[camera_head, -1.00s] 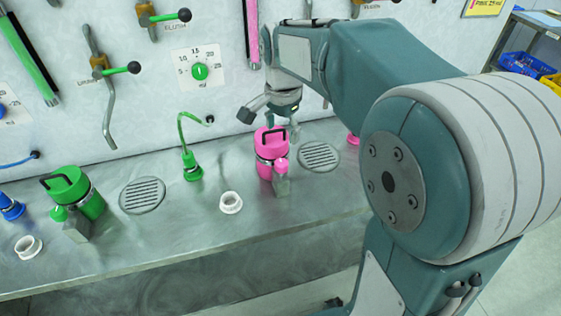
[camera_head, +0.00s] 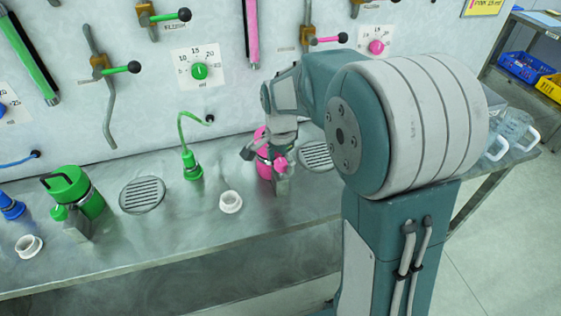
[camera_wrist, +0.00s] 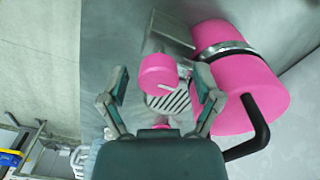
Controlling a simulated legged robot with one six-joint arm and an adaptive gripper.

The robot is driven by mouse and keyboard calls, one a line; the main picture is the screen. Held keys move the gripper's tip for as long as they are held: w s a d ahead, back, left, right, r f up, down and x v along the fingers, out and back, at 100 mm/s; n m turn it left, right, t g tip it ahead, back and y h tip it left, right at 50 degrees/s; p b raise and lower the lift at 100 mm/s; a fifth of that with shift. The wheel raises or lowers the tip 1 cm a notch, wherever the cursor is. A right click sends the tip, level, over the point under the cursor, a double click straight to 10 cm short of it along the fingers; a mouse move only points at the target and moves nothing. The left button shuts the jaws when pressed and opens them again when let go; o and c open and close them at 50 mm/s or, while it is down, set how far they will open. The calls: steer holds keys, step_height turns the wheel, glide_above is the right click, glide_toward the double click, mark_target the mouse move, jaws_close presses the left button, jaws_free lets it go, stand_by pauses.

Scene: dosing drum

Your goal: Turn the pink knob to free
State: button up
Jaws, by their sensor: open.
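The pink drum (camera_head: 261,133) stands on the steel bench, partly hidden by my gripper. In the wrist view the drum (camera_wrist: 240,85) shows its metal band and black handle. A round pink knob (camera_wrist: 158,75), seen beside the drum, appears between my fingertips; I cannot tell if they touch it. The knob (camera_head: 281,164) also shows at the drum's front in the head view. My gripper (camera_wrist: 161,72) is open, one finger on each side of the knob. A pink dial (camera_head: 376,46) is on the wall.
A slotted drain (camera_head: 316,154) lies right of the drum and a white ring (camera_head: 230,201) stands to its left. A green drum (camera_head: 75,190) and a green hose fitting (camera_head: 191,163) are farther left. The bench front between the white rings is clear.

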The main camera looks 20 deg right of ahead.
jaws_close()
steer(key=shift+n, duration=0.4)
steer(key=n, duration=0.3)
steer(key=shift+n, duration=0.4)
steer(key=n, duration=0.4)
steer(key=shift+n, duration=0.3)
steer(key=n, duration=0.8)
steer(key=shift+n, duration=0.3)
